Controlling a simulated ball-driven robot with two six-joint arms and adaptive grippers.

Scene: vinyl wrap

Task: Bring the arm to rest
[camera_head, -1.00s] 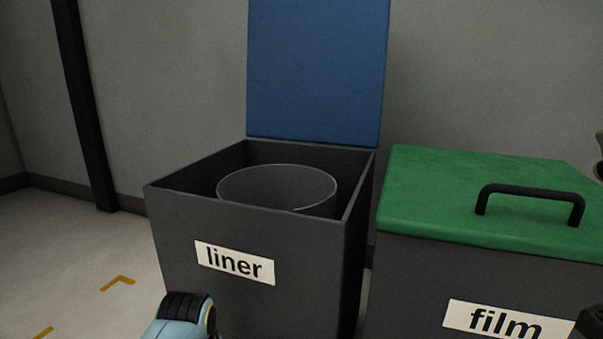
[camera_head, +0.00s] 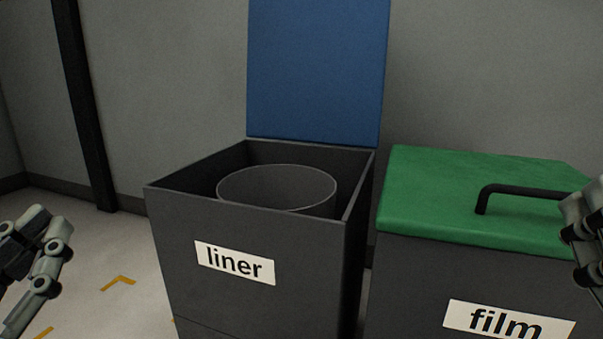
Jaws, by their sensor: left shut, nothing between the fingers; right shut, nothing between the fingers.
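My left gripper (camera_head: 32,262) shows at the lower left edge, in front of the floor and apart from the bins. It is shut and empty. My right gripper (camera_head: 584,232) shows at the right edge and is partly cut off by the frame. It hides part of the green lid's handle from view. It is shut with nothing in it. I cannot tell how far it stands from the lid.
A dark bin labelled "liner" (camera_head: 180,235) stands open with its blue lid (camera_head: 317,70) raised. A grey round tube (camera_head: 277,190) is inside it. The bin labelled "film" (camera_head: 420,275) has its green lid (camera_head: 430,190) closed, with a black handle (camera_head: 520,191). Floor at left is clear.

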